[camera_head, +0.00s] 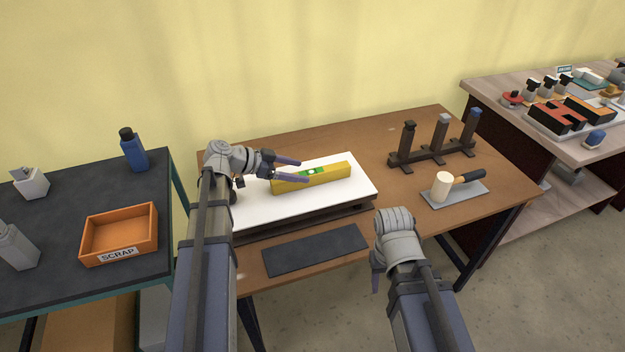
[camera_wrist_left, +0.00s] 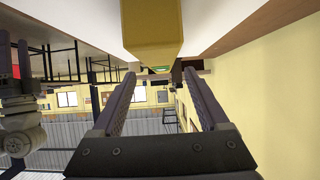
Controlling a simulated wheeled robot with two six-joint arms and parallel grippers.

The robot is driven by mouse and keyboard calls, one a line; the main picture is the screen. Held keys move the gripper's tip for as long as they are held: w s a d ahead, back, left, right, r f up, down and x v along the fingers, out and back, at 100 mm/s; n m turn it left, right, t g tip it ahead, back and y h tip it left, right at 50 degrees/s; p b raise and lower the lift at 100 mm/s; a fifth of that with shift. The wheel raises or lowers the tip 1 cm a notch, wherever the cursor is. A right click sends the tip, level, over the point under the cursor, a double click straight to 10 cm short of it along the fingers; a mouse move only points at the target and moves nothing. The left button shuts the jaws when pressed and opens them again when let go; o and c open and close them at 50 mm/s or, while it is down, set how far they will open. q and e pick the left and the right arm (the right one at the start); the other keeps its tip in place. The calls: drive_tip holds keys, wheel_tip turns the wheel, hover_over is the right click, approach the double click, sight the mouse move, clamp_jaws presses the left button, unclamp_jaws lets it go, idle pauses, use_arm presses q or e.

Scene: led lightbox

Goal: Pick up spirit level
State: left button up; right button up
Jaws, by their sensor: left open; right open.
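The yellow spirit level (camera_head: 325,177) with a green vial window lies on the white top of the lightbox (camera_head: 350,202) on the wooden table. In the left wrist view the level (camera_wrist_left: 153,32) shows at the top centre, ahead of and between the finger lines. My left gripper (camera_head: 293,171) is open at the level's left end; its fingers (camera_wrist_left: 162,105) show spread with nothing clamped between them. Whether they touch the level cannot be told. My right gripper (camera_head: 378,262) is low at the table's front edge, mostly hidden behind its own wrist.
A dark mat (camera_head: 316,250) lies in front of the lightbox. A mallet (camera_head: 445,185) on a grey pad and a dark rack with posts (camera_head: 432,153) stand to the right. An orange scrap bin (camera_head: 119,232) and a blue bottle (camera_head: 133,150) are on the left bench.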

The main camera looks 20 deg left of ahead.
sight(309, 172)
use_arm(q)
drive_tip(key=shift+f+b+x, duration=0.25)
drive_tip(key=shift+b+x, duration=0.95)
drive_tip(key=shift+x, duration=1.15)
drive_tip(key=shift+w+d, duration=0.25)
drive_tip(key=shift+c, duration=0.2)
clamp_jaws()
